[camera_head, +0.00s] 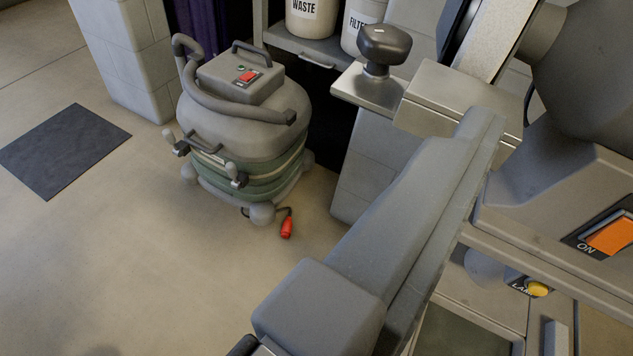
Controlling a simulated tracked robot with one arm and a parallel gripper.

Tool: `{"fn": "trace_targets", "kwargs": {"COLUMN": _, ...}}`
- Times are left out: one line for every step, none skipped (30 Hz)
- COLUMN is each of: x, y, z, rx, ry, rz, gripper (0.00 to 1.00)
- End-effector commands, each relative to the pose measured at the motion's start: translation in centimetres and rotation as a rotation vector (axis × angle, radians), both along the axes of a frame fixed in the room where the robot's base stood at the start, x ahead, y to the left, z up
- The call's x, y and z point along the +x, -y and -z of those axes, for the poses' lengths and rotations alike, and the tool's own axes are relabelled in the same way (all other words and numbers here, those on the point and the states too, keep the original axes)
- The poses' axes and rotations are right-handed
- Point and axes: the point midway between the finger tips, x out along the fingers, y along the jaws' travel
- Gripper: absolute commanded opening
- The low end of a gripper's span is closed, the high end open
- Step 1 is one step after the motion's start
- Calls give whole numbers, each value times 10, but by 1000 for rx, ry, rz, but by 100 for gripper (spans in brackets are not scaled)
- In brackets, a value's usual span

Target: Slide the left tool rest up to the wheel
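The left tool rest (372,90) shows at the upper middle as a flat metal plate with a dark clamp knob (384,45) on top. A pale metal block (450,97) adjoins its right side. The wheel (497,38) seems to be the pale, tilted band at the top right, partly cut off by the picture edge. I cannot tell the exact gap between rest and wheel. My gripper (482,125) reaches up from the bottom middle, its long grey fingers overlapping the block in the picture. Whether it touches the block, and any opening between the fingers, cannot be made out.
The grinder housing with an orange ON switch (610,236) and a yellow lamp button (537,289) fills the right side. A grey vacuum (240,130) stands on the floor at left, a red plug (287,228) beside it. WASTE (312,17) and FILTER (360,25) buckets sit behind. Floor at lower left is clear.

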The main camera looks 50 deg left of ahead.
Motion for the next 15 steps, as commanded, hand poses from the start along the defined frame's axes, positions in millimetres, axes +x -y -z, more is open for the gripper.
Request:
{"fn": "trace_targets", "kwargs": {"x": -9, "y": -2, "z": 26, "rx": 45, "ry": -11, "rz": -33, "gripper": 91}}
{"fn": "trace_targets", "kwargs": {"x": -14, "y": -5, "z": 37, "rx": 70, "ry": -15, "rz": -52, "gripper": 91}}
{"fn": "trace_targets", "kwargs": {"x": -21, "y": -9, "z": 48, "rx": 105, "ry": -15, "rz": -77, "gripper": 91}}
{"fn": "trace_targets", "kwargs": {"x": -25, "y": -12, "z": 56, "rx": 126, "ry": -16, "rz": -92, "gripper": 91}}
{"fn": "trace_targets", "kwargs": {"x": -29, "y": -14, "z": 61, "rx": 148, "ry": -15, "rz": -107, "gripper": 91}}
{"fn": "trace_targets", "kwargs": {"x": -34, "y": -17, "z": 67, "rx": 174, "ry": -13, "rz": -125, "gripper": 91}}
{"fn": "trace_targets", "kwargs": {"x": -38, "y": -18, "z": 71, "rx": 190, "ry": -13, "rz": -133, "gripper": 91}}
{"fn": "trace_targets", "kwargs": {"x": -40, "y": -20, "z": 75, "rx": 204, "ry": -14, "rz": -141, "gripper": 91}}
{"fn": "trace_targets", "kwargs": {"x": -43, "y": -22, "z": 78, "rx": 219, "ry": -12, "rz": -151, "gripper": 91}}
{"fn": "trace_targets", "kwargs": {"x": -45, "y": -23, "z": 79, "rx": 228, "ry": -10, "rz": -157, "gripper": 91}}
{"fn": "trace_targets", "kwargs": {"x": -46, "y": -24, "z": 80, "rx": 234, "ry": -9, "rz": -160, "gripper": 91}}
{"fn": "trace_targets", "kwargs": {"x": -46, "y": -25, "z": 80, "rx": 239, "ry": -8, "rz": -163, "gripper": 91}}
{"fn": "trace_targets", "kwargs": {"x": -45, "y": -26, "z": 81, "rx": 240, "ry": -7, "rz": -165, "gripper": 91}}
{"fn": "trace_targets", "kwargs": {"x": -44, "y": -27, "z": 80, "rx": 240, "ry": -7, "rz": -165, "gripper": 91}}
{"fn": "trace_targets", "kwargs": {"x": -41, "y": -29, "z": 80, "rx": 239, "ry": -7, "rz": -166, "gripper": 91}}
